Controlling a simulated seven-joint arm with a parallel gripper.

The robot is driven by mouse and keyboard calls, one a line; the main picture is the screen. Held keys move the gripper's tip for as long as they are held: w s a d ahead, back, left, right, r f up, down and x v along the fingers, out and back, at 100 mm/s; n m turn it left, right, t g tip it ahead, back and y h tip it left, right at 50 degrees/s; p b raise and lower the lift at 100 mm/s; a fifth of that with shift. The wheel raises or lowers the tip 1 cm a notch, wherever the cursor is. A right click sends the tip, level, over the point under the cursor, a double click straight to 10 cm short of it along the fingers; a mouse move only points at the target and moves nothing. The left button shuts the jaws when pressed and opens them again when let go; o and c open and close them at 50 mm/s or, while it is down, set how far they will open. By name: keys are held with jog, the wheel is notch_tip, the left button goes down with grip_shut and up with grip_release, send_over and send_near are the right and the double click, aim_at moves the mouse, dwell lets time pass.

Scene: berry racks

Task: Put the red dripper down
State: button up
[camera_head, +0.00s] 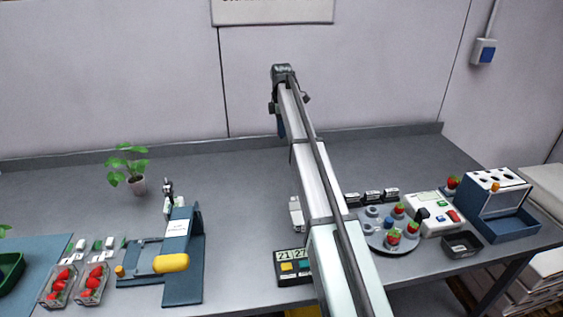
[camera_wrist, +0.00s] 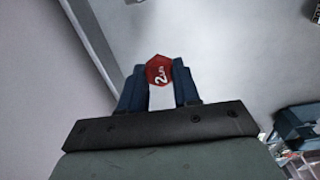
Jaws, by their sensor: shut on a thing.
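The red dripper (camera_wrist: 158,70) shows in the wrist view as a small red six-sided cap with a white marking. My gripper (camera_wrist: 160,88) is shut on it, with a dark blue finger on each side. A pale part shows below the red cap between the fingers. In the head view my arm reaches toward the back of the grey table, and its end hides the dripper there. The fingertips are not clear in that view, and I cannot tell the height above the table.
The grey table (camera_head: 240,190) has free room left of my arm. A potted plant (camera_head: 137,186) stands at back left. A blue stand (camera_head: 186,285) and strawberry punnets (camera_head: 92,283) lie at left. A round grey tray (camera_head: 376,240) with strawberries and a white device (camera_head: 428,212) are at right.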

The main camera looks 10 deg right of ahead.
jog(key=shift+f, duration=5.05)
jog(key=o, duration=1)
jog(key=shift+f, duration=0.1)
notch_tip(320, 180, up, 12)
jog(key=shift+r, duration=0.15)
